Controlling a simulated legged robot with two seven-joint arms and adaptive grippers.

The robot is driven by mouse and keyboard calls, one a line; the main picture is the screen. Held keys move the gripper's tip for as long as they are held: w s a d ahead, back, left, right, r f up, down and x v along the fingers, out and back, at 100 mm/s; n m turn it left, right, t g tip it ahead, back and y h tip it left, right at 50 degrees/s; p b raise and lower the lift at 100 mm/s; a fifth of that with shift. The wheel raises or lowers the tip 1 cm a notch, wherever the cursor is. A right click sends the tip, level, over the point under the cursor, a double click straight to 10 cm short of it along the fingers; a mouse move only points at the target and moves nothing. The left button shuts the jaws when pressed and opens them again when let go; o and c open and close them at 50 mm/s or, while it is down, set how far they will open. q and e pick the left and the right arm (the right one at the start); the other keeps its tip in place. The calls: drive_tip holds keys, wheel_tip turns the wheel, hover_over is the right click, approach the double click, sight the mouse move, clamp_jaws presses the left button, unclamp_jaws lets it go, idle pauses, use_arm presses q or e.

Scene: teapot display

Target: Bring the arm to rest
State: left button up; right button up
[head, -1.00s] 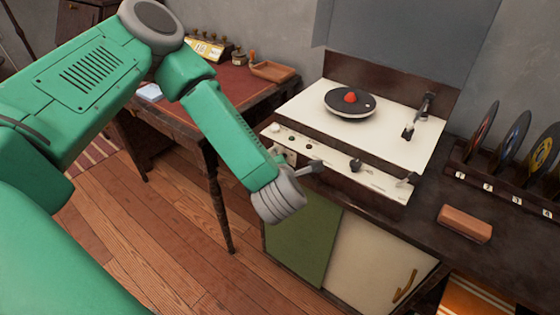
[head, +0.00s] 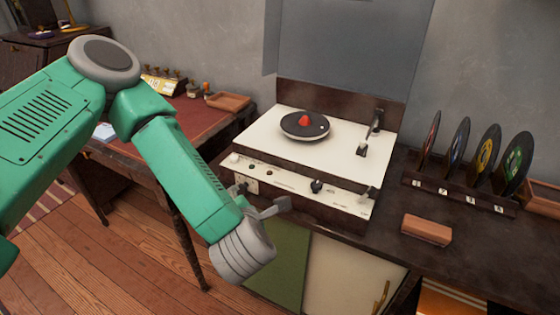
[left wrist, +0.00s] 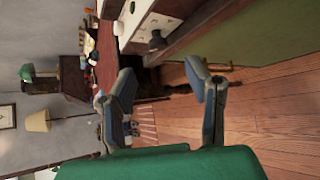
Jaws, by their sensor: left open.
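My green left arm (head: 190,170) comes in from the left in the head view and reaches down in front of the record player (head: 250,145). Its left gripper (head: 275,206) is mostly hidden behind the grey wrist, with one finger showing near the player's front panel. In the left wrist view the two fingers of the left gripper (left wrist: 165,82) stand wide apart with nothing between them. I cannot tell from the head view how far the finger is from the panel. My right gripper is in neither view.
A black disc (head: 306,124) with a red piece on it lies on the player. A rack (head: 455,188) of several records and a brown block (head: 427,230) are at the right. A desk (head: 190,120) is at the left. Wooden floor (head: 130,260) lies open below the arm.

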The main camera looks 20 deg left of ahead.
use_arm(q)
drive_tip(key=s+d+f+m+g+h, duration=0.1)
drive_tip(key=s+d+f+m+h, duration=0.2)
drive_tip(key=s+f+m, duration=0.4)
drive_tip(key=s+d+f+m+g+h, duration=0.2)
drive_tip(key=d+f+m+h, duration=0.15)
drive_tip(key=f+m, duration=0.45)
drive_tip(key=s+a+f+m+g, duration=0.1)
drive_tip(key=s+a+m+g, duration=0.2)
drive_tip(key=s+m, duration=0.4)
drive_tip(key=s+a+f+m+g, duration=0.2)
drive_tip(key=s+a+m+g, duration=0.2)
drive_tip(key=s+m, duration=0.4)
drive_tip(key=shift+a+m, duration=0.3)
drive_tip(key=shift+m, duration=0.4)
drive_tip(key=shift+w, duration=0.15)
